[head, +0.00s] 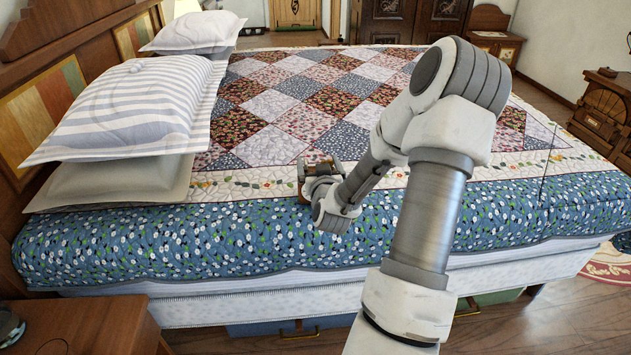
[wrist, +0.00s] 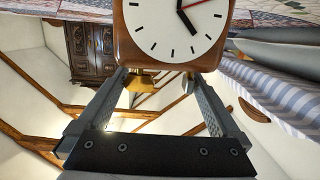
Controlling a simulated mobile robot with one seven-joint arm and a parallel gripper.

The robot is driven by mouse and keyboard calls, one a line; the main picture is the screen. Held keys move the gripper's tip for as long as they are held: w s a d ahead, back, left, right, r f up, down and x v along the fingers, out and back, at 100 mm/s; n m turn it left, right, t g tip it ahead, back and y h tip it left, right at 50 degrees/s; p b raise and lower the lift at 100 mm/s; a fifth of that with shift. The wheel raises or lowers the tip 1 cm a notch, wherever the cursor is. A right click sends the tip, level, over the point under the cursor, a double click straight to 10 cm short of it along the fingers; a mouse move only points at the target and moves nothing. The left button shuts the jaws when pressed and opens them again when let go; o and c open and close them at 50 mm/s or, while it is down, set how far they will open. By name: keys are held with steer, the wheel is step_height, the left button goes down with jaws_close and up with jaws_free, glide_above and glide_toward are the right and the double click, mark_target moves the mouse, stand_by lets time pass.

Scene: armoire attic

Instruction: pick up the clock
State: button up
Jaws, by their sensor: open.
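The clock (wrist: 172,28) has a brown wooden case, a white face with black marks and hands, and a red second hand. In the wrist view it fills the top centre, partly cut off by the frame edge. My gripper (wrist: 158,80) is open, with its two fingertips close to the clock's near edge. I cannot tell whether they touch it. In the head view a small part of the clock (head: 322,166) shows on the bed near its front edge, mostly hidden by my wrist.
The bed (head: 300,122) has a patchwork quilt. Striped pillows (head: 135,108) are stacked at the left by the wooden headboard. A wooden nightstand (head: 80,328) stands at the lower left. The quilt beyond the clock is clear.

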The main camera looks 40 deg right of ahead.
jaws_close()
stand_by(0.6)
